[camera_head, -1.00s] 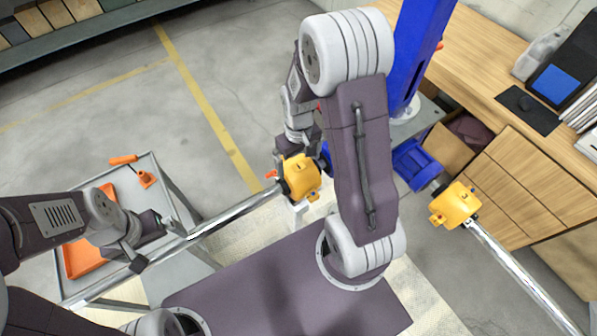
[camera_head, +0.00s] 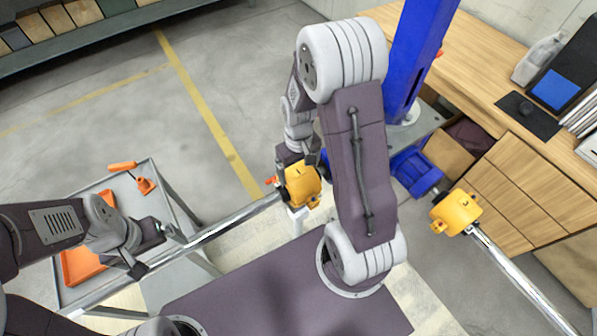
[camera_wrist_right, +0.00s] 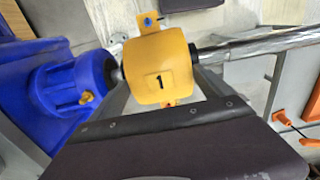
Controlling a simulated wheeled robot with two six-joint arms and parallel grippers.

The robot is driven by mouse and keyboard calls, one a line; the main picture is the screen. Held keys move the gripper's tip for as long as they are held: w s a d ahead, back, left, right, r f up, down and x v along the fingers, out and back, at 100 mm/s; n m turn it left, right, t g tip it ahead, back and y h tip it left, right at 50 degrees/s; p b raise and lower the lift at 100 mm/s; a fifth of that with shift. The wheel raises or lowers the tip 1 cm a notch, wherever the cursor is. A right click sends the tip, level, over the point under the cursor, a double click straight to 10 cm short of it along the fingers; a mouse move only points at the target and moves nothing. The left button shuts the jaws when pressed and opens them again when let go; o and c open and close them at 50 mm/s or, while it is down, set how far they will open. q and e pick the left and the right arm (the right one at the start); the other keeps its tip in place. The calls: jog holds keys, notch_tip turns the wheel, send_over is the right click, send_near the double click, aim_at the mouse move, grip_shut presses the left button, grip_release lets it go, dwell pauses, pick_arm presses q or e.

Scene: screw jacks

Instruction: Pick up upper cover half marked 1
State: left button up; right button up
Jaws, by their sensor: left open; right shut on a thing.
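The yellow upper cover half marked 1 (camera_wrist_right: 160,80) sits over the joint between a blue gearbox (camera_wrist_right: 75,85) and a steel shaft (camera_wrist_right: 265,40). In the head view the yellow cover (camera_head: 303,186) is at the centre, partly behind my right arm. My right gripper (camera_wrist_right: 160,95) is shut on the cover half, its grey fingers at either side; it also shows in the head view (camera_head: 296,160). I cannot tell whether the cover is clear of what lies under it. My left gripper (camera_head: 154,252) is open at the long shaft (camera_head: 235,215), apart from the cover.
A second yellow cover (camera_head: 456,212) with a blue gearbox (camera_head: 415,170) and shaft stands at the right. A cart (camera_head: 150,168) with an orange tray (camera_head: 80,265) and orange-handled tools is at the left. A blue column (camera_head: 420,60) and wooden bench (camera_head: 480,75) stand behind.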

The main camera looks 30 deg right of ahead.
aim_at(298, 171)
notch_tip(298, 171, up, 3)
jog(key=shift+w+r, duration=0.1)
jog(key=shift+r, duration=0.1)
jog(key=s+d+r, duration=0.3)
jog(key=s+r, duration=0.3)
jog(key=s, duration=0.5)
jog(key=shift+s+d+r, duration=0.2)
jog(key=shift+r, duration=0.1)
